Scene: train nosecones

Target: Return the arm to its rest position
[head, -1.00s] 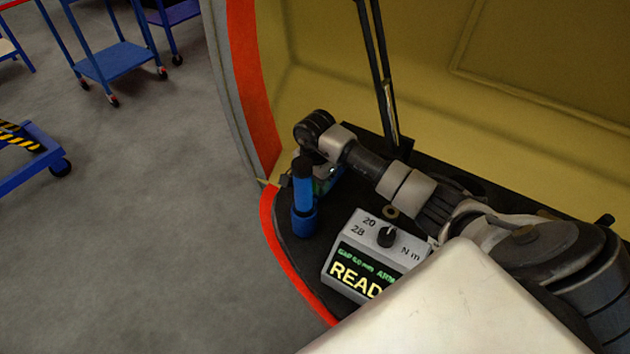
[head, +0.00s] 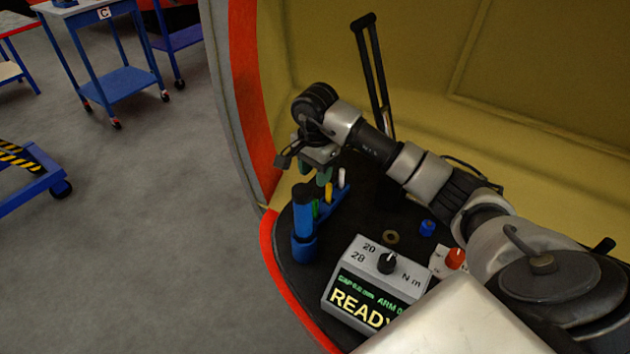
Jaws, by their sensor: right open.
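My right arm reaches in from the right over the black work surface (head: 378,200). Its gripper (head: 312,172) hangs at the left end of the arm, open, with nothing seen between its greenish fingers. It is above and behind the upright blue cylindrical tool (head: 304,225), close to a blue rack (head: 337,203) with green, yellow and white handles. The fingertips overlap the rack in the picture, and I cannot tell the exact gap. My left gripper is not in view.
A grey control box (head: 372,286) reads READY. Behind it are a brass ring (head: 391,237), a small blue part (head: 427,228) and a red knob (head: 455,258). A tall black handle (head: 372,75) stands behind my arm. Yellow walls enclose the back; open floor lies left, with blue carts (head: 127,84).

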